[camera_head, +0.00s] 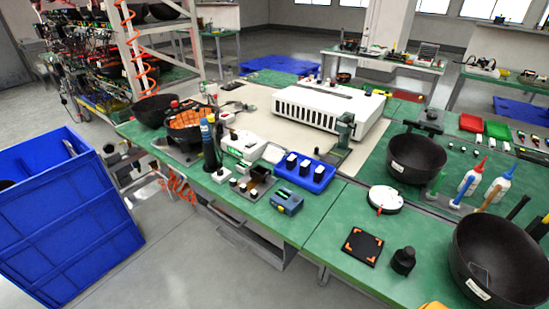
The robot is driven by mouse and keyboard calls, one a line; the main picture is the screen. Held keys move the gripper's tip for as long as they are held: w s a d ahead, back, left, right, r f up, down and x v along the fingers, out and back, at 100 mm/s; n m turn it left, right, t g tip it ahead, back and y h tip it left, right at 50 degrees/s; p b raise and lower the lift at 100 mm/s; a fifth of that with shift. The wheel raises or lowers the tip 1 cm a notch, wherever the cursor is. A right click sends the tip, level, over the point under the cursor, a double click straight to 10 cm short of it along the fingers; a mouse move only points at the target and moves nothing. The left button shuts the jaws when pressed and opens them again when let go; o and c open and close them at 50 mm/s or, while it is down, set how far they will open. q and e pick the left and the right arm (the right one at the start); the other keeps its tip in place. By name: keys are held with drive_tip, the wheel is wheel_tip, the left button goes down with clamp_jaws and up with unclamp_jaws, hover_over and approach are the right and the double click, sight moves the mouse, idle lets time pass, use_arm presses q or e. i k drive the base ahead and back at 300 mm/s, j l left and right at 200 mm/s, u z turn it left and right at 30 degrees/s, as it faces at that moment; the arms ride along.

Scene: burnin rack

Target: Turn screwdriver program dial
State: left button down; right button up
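An electric screwdriver (208,148) with a blue top and dark body stands upright near the table's left front edge. Next to it is a white controller box (243,146) with a green panel on its front. Its dial is too small to make out. A small blue-grey device (287,201) lies near the front edge, and I cannot tell whether it carries a dial. Neither of my grippers can be made out in the head view.
A blue tray (303,174) with black and white blocks sits right of the controller. An orange-filled black bowl (187,126) stands behind the screwdriver. A white chassis (327,106) is farther back. A big blue bin (70,212) stands on the floor at left.

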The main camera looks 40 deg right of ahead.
sight(234, 136)
drive_tip(key=i+j+z, duration=0.5)
drive_tip(key=i, duration=0.2)
drive_tip(key=i+j+z, duration=0.45)
drive_tip(key=j, duration=0.25)
drive_tip(key=i+j+z, duration=0.5)
drive_tip(key=j, duration=0.4)
drive_tip(key=i+j+z, duration=0.25)
drive_tip(key=j, duration=0.25)
drive_tip(key=j+z, duration=0.25)
drive_tip(key=j, duration=0.25)
drive_tip(key=i, duration=0.05)
